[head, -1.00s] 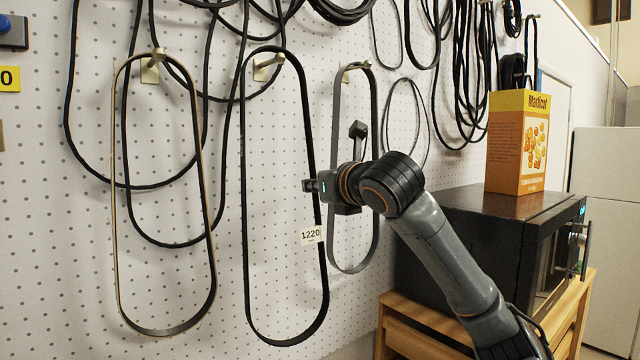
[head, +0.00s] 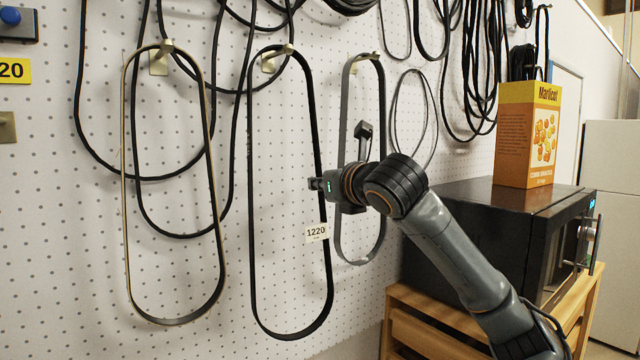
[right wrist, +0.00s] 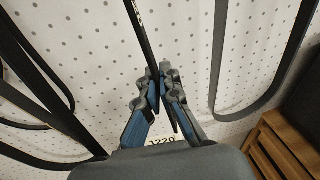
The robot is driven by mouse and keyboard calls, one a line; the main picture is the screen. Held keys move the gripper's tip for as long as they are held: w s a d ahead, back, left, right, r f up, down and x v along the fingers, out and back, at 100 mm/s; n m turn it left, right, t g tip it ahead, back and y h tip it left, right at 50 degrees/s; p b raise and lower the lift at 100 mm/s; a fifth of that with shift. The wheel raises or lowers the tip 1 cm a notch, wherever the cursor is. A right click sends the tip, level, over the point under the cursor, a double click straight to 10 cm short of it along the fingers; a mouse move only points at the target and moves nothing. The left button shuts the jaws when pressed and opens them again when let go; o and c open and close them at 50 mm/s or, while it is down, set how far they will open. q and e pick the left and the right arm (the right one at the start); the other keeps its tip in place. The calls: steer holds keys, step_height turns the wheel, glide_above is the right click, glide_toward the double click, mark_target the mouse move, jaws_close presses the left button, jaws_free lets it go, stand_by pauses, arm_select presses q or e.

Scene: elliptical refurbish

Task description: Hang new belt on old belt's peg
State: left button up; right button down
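A black belt with a white 1220 tag (head: 316,232) hangs as a long loop from the middle peg (head: 277,58). To its left, a belt with a tan edge (head: 126,200) hangs from another peg (head: 160,62). To its right, a grey belt (head: 340,225) hangs from a third peg (head: 362,58). My right gripper (head: 314,184) is at the right strand of the tagged belt, above its tag. In the right wrist view, the fingers (right wrist: 160,75) are shut on this black belt (right wrist: 142,35). My left gripper is out of view. Which belt is old or new is not marked.
More black belts (head: 82,100) hang on the white pegboard (head: 60,250) behind. A dark microwave (head: 450,215) stands on a wooden cabinet (head: 425,310) at the right, with an orange and yellow box (head: 525,140) on top.

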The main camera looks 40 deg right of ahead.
steer(key=c, duration=1.4)
jaws_free()
steer(key=shift+c, duration=0.2)
steer(key=v, duration=1.2)
